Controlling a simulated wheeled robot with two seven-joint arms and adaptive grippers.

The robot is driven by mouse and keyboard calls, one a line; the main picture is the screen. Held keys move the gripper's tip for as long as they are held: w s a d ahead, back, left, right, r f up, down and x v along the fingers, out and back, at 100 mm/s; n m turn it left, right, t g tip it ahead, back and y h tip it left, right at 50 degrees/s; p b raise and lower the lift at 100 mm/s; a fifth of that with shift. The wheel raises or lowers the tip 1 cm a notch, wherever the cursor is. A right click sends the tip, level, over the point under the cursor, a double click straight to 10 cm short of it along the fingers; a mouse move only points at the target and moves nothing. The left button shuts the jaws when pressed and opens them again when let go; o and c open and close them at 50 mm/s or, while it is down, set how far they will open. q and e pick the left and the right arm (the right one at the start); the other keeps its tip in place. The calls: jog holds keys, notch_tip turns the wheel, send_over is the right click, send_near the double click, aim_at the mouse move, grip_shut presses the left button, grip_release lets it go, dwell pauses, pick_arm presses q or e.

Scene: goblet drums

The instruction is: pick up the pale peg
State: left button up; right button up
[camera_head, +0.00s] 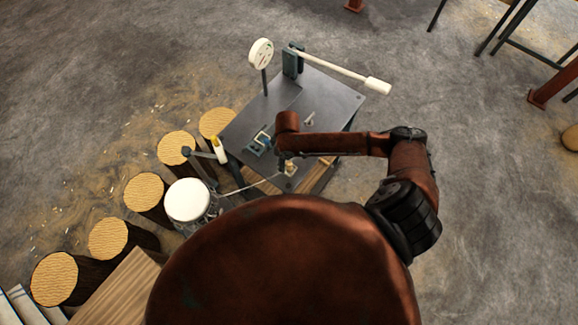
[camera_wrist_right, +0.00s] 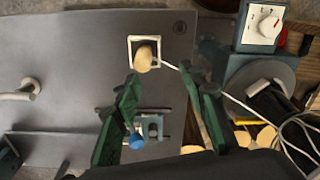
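The pale peg (camera_wrist_right: 144,59) stands in a white square frame (camera_wrist_right: 130,45) on a grey metal plate (camera_wrist_right: 70,70). In the head view the peg (camera_head: 290,166) is near the plate's front edge, small and close to my right arm. My right gripper (camera_wrist_right: 158,78) has two green fingers spread apart. In the wrist view the peg shows just beyond and between the fingertips, nearer the left one; I cannot tell the height gap. Nothing is held between them. In the head view my right gripper is mostly hidden by its arm. My left gripper is not in view.
A teal clamp with a blue knob (camera_wrist_right: 136,141) is on the plate near the peg. A thin white cord (camera_wrist_right: 170,66) runs from near the peg. A lever with a white handle (camera_head: 377,86) and a round dial (camera_head: 261,53) stand behind. A white drum (camera_head: 187,200) and log stools are left.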

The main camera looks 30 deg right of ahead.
aim_at(289, 163)
jog(key=shift+w+d+r, duration=0.2)
jog(key=shift+d+r, duration=0.05)
jog(key=shift+d, duration=0.45)
jog(key=shift+d+f+h, duration=0.2)
jog(key=shift+h, duration=0.1)
jog(key=f, duration=0.7)
jog(key=shift+w+d+f+p, duration=0.15)
jog(key=shift+w+p, duration=0.05)
jog(key=shift+p, duration=0.1)
jog(key=shift+c, duration=0.4)
jog(key=c, duration=1)
